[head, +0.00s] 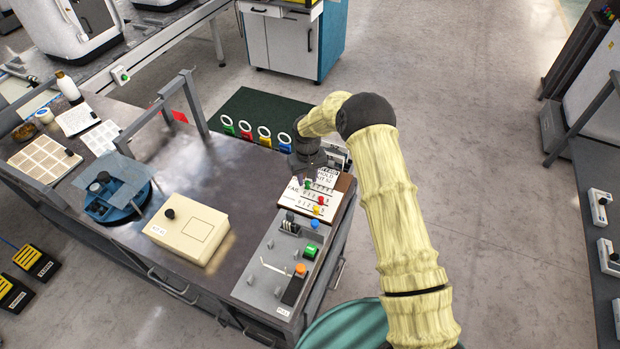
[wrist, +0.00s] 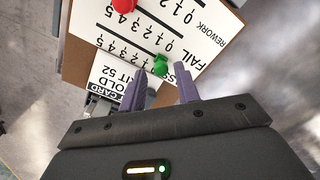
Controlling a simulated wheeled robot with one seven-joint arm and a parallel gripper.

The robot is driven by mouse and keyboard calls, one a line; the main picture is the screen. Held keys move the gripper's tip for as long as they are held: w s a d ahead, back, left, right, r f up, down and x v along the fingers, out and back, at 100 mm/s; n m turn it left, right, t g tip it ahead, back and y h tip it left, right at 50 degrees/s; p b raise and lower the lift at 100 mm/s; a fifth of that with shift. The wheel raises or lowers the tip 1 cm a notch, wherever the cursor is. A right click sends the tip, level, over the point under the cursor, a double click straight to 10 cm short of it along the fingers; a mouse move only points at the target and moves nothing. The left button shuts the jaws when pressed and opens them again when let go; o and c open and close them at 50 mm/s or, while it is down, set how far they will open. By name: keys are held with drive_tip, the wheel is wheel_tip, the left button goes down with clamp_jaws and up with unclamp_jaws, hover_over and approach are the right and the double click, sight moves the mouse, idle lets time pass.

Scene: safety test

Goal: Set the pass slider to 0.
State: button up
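The scoring board (head: 333,203) is a white panel with rows marked PASS, FAIL and REWORK, and it also shows in the wrist view (wrist: 205,30). The pass slider's green knob (wrist: 160,65) sits near the label end of its row; its exact number cannot be read. It also shows in the head view (head: 308,183). My gripper (wrist: 163,88) is open, its two purple fingers apart. The green knob appears just beyond the gap between the fingertips; no contact is visible. One finger partly covers the PASS label. In the head view, my gripper (head: 308,166) is over the board's far end.
A red knob (wrist: 122,5) sits on the fail row, with a yellow knob (head: 317,210) nearby. A card (wrist: 118,84) lies beside the pass row. A grey control panel (head: 270,262) with buttons and a beige box (head: 187,228) are on the bench (head: 150,150).

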sight(306, 182)
drive_tip(key=shift+o, duration=0.2)
drive_tip(key=shift+s+a, duration=0.25)
drive_tip(key=shift+a, duration=0.1)
drive_tip(key=shift+d+r, duration=0.15)
drive_tip(key=shift+r, duration=0.1)
wheel_tip(306, 182, up, 17)
drive_tip(key=b, duration=0.1)
drive_tip(key=shift+b, duration=0.35)
drive_tip(key=shift+f, duration=0.15)
drive_tip(key=s+d+r+m+t+p, duration=0.1)
drive_tip(key=s+d+r+m+p, duration=0.15)
drive_tip(key=s+d+r, duration=0.75)
drive_tip(key=s+d+m+p, duration=0.1)
drive_tip(key=s+d, duration=0.4)
drive_tip(key=s, duration=0.3)
drive_tip(key=s+d+m+t+p, duration=0.1)
drive_tip(key=s+d, duration=0.5)
drive_tip(key=s, duration=0.3)
drive_tip(key=shift+d+t, duration=0.25)
drive_tip(key=shift+t, duration=0.05)
